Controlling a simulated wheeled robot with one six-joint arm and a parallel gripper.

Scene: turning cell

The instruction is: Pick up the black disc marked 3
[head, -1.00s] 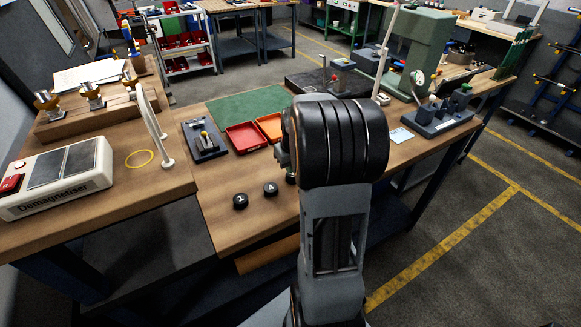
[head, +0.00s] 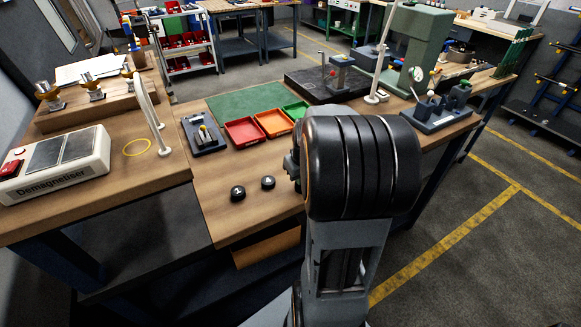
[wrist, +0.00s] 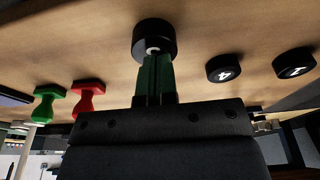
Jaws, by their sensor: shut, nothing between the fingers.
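In the wrist view a black disc (wrist: 153,36) lies on the wooden bench just beyond the fingertips. Only a bit of a white mark shows on it, and its number is hidden by the fingers. My gripper (wrist: 153,58) is shut and empty, its green fingers pointing at this disc; I cannot tell whether they touch it. A black disc marked 4 (wrist: 224,68) lies beside it, and a disc that looks marked 1 (wrist: 294,63) lies further right. The head view shows the 4 disc (head: 268,182) and the other disc (head: 238,193); my arm hides the third disc there.
A red tray (head: 245,133), an orange tray (head: 273,123) and a green tray (head: 296,109) stand behind the discs. A green stamp-like thing (wrist: 46,102) and a red one (wrist: 88,98) show in the wrist view. The demagnetiser (head: 55,165) stands at left.

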